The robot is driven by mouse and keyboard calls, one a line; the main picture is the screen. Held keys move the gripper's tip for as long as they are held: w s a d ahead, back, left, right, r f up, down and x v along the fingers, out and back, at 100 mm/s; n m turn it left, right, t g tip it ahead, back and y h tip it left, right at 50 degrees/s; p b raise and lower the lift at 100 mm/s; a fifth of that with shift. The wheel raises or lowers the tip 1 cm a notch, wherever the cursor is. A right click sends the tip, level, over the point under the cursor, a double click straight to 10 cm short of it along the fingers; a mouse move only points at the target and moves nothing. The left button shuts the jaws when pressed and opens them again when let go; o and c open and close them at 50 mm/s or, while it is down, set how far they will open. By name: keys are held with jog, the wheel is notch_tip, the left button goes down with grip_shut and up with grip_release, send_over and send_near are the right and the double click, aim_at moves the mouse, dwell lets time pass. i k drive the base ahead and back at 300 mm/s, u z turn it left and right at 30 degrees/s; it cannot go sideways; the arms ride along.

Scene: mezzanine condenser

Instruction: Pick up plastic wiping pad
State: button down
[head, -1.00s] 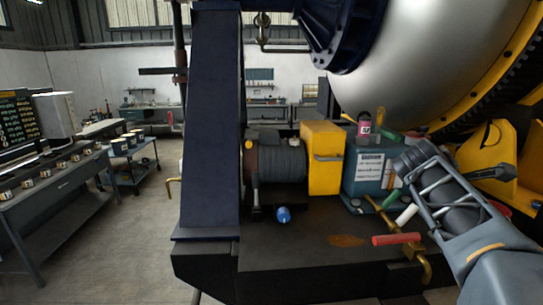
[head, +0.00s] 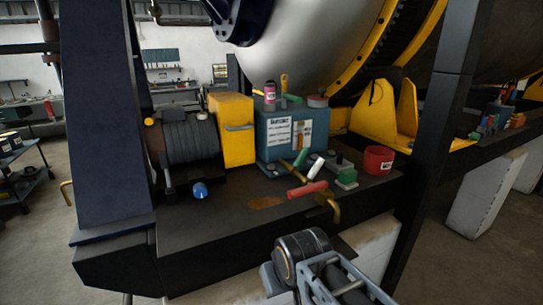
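A small block with a green top and pale sides (head: 346,178) lies on the dark platform, left of a red tub. It may be the plastic wiping pad, but I cannot tell for certain at this size. A flat dark piece beside it is unclear. My arm reaches in from the bottom edge of the head view, and its end (head: 302,250) is in front of and below the platform's front edge, apart from the block. The fingertips cannot be made out, so I cannot tell whether my gripper is open or shut.
The dark platform (head: 205,240) holds a blue labelled box (head: 275,150), a yellow housing (head: 232,128), a red-handled brass valve (head: 307,189), a white cylinder (head: 315,168) and the red tub (head: 379,159). A dark post (head: 430,150) rises at right. The platform's front left is fairly clear.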

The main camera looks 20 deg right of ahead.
aim_at(347, 181)
jog(key=k, duration=0.5)
jog(key=z, duration=2)
jog(key=i, duration=1.55)
jog(key=u, duration=1)
